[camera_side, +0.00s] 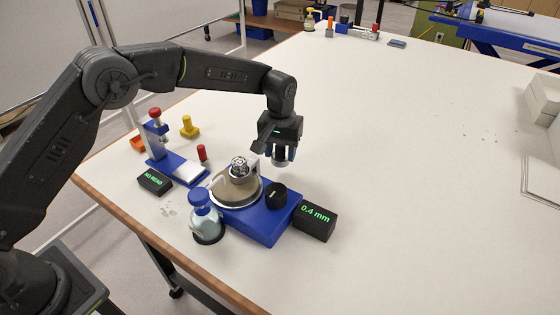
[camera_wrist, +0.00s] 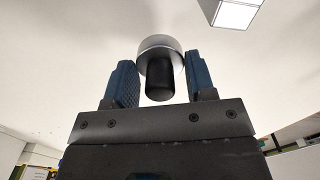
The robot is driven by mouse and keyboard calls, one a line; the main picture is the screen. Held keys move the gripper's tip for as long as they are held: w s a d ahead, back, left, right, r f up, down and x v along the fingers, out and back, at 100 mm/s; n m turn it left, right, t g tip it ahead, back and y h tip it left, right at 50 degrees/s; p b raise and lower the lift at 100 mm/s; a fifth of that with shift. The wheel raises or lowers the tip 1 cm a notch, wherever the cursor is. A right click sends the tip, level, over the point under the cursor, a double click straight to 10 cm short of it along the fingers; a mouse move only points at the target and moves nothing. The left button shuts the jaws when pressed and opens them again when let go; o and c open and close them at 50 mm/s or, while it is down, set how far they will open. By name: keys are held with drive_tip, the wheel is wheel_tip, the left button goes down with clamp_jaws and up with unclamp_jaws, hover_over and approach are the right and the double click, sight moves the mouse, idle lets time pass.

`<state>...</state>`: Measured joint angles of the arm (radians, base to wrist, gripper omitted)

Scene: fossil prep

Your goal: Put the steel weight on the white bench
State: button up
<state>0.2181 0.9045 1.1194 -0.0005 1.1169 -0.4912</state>
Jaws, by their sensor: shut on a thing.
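My gripper (camera_side: 283,156) points down over the white bench (camera_side: 400,170), just behind the blue device. It is shut on the steel weight (camera_wrist: 159,48), a silvery cylinder with a black knob, which shows between the blue fingers in the wrist view (camera_wrist: 162,80). In the side view the fingers mostly hide the weight. I cannot tell whether its bottom touches the bench.
The blue device (camera_side: 262,225) with a round turntable and a black display (camera_side: 315,221) reading 0.4 mm stands in front of my gripper. A blue-capped bottle (camera_side: 206,218), a blue stand (camera_side: 177,169) and a yellow piece (camera_side: 189,127) are left. The bench is clear to the right.

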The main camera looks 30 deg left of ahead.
sight(280, 162)
drive_tip(key=shift+f, duration=1.85)
drive_tip(key=o, duration=1.2)
drive_tip(key=shift+f, duration=0.15)
